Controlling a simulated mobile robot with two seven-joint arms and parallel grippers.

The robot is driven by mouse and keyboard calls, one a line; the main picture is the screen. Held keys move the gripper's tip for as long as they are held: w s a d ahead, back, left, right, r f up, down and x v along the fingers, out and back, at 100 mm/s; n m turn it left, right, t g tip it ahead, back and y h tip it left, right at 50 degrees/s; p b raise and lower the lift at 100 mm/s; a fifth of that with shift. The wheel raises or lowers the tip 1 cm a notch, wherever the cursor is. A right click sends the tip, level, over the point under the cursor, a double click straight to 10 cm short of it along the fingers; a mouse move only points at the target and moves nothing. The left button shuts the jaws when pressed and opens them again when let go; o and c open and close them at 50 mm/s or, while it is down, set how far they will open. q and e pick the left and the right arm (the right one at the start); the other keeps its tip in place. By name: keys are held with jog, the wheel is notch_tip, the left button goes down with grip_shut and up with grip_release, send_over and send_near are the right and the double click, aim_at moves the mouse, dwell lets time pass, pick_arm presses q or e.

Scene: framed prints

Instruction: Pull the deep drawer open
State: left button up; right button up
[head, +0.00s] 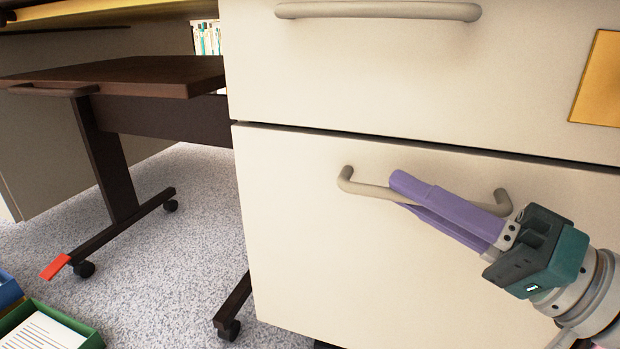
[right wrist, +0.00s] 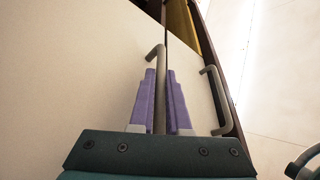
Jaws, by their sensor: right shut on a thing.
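The deep drawer (head: 300,250) is the lower, cream-coloured front of the cabinet in the head view. It looks closed, with a thin dark gap along its top edge. Its grey bar handle (head: 352,186) runs across its upper part. My right gripper (head: 400,190) comes in from the right, its purple fingers at the middle of this handle. In the right wrist view the handle (right wrist: 158,90) passes between the two purple fingers (right wrist: 160,100), which are shut on it. The fingers hide part of the handle in the head view. My left gripper is not in view.
An upper drawer (head: 400,70) with its own bar handle (head: 378,11) sits above. A dark wheeled table (head: 130,75) stands to the left. A green tray (head: 90,338) with papers lies on the carpet at lower left. Carpet left of the cabinet is partly clear.

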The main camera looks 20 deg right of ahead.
grip_shut()
dwell(1.0)
